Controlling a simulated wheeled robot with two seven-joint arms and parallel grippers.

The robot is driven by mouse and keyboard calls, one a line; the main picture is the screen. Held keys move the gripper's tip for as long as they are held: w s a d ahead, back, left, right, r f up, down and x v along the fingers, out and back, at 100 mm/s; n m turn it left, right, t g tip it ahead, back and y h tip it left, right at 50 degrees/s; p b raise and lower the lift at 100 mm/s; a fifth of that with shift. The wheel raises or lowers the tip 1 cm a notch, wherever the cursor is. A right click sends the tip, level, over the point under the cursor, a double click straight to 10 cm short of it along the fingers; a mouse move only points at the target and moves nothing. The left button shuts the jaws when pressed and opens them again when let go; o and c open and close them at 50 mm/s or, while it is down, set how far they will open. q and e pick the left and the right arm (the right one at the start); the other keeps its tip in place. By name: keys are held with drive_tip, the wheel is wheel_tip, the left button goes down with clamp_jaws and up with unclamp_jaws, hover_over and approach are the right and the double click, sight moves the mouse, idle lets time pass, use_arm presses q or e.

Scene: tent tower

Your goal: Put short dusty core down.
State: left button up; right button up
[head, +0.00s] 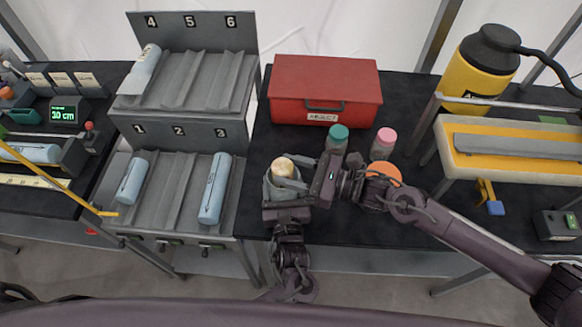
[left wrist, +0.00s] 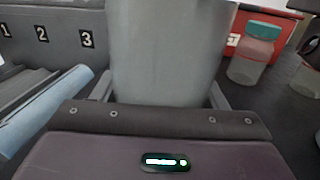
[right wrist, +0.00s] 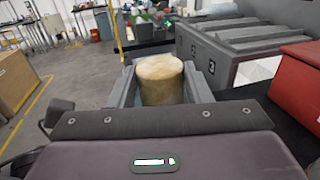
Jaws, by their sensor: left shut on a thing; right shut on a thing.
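The short dusty core (head: 283,166) is a stubby tan cylinder with a pale rough top, upright near the table's front. It fills the space between my right gripper's fingers in the right wrist view (right wrist: 160,80). My right gripper (head: 304,178) reaches in from the right and is shut on the core. My left gripper (head: 285,196) comes from the front and is shut on a grey cylindrical thing (left wrist: 170,50), which shows below and around the core in the head view. The core's lower end is hidden; I cannot tell whether it is inside the grey thing.
A grey numbered rack (head: 175,205) on the left holds light blue wrapped cores in slots 1, 3 and 4. A red box (head: 325,85) stands behind. A teal-capped jar (head: 337,138) and a pink-capped jar (head: 384,142) stand close by my right gripper.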

drive_tip(key=o, duration=1.1)
drive_tip(key=shift+f, duration=0.15)
drive_tip(key=shift+r, duration=0.35)
drive_tip(key=v, duration=1.2)
drive_tip(key=shift+r, duration=0.4)
use_arm(q)
drive_tip(key=o, duration=1)
drive_tip(key=shift+o, duration=0.3)
